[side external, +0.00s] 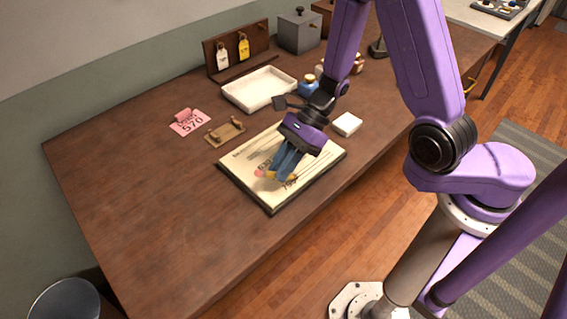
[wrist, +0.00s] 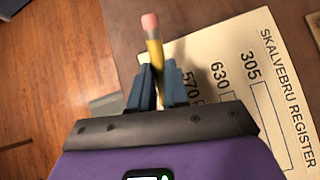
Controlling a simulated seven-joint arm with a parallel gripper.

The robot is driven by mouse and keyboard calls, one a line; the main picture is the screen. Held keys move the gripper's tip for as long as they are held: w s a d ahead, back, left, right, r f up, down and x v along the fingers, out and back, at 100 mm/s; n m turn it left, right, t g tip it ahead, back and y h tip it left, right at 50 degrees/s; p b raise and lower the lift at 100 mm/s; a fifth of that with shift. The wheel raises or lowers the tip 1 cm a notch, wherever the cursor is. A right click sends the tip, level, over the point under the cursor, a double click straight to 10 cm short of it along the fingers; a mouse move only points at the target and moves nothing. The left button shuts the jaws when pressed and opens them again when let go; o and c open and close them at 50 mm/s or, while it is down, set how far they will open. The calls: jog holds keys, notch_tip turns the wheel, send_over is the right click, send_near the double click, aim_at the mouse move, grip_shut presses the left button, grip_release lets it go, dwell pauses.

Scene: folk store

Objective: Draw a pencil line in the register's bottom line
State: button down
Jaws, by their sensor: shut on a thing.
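The register (side external: 318,166) is a cream page on a dark-edged board, lying at the front edge of the brown desk. In the wrist view the register (wrist: 222,48) shows its title and the rows 305, 630 and 570, with boxes beside them. My gripper (side external: 280,172) is low over the page, near its front part. In the wrist view my gripper (wrist: 159,78) is shut on a yellow pencil (wrist: 155,48) with a pink eraser end. The pencil's writing tip is hidden, so I cannot tell whether it touches the paper. The bottom line is largely hidden by my gripper.
A wooden holder (side external: 225,134) and a pink tag marked 570 (side external: 189,123) lie left of the register. A white tray (side external: 260,88), a blue bottle (side external: 308,85) and a white block (side external: 346,124) stand behind it. The desk's left part is clear.

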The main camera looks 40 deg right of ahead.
jog(key=shift+r, duration=0.1)
jog(key=shift+r, duration=2.4)
